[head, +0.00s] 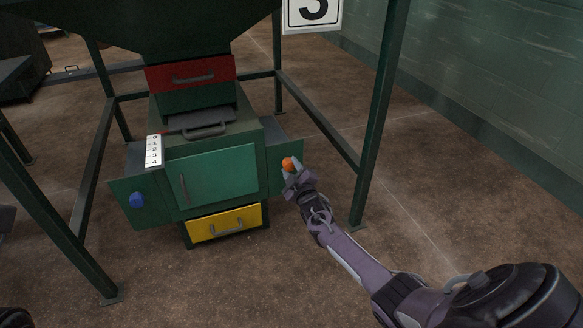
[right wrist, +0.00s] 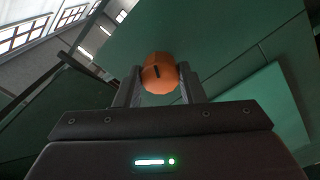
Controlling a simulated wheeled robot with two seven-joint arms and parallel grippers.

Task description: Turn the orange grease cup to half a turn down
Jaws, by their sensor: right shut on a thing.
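The orange grease cup (head: 290,163) sits on the green panel at the right side of the green cabinet. My right gripper (head: 293,172) is at it and shut on it. In the right wrist view the cup (right wrist: 160,74) shows between the two fingers of my right gripper (right wrist: 158,88), with a short dark mark on its face. Part of the cup's sides is hidden by the fingers. My left gripper does not show in either view.
The green cabinet (head: 217,172) has a red drawer (head: 190,74) above, a yellow drawer (head: 228,223) below and a blue knob (head: 136,200) at left. A numbered scale (head: 153,150) stands at its upper left. Green frame posts (head: 378,115) surround it.

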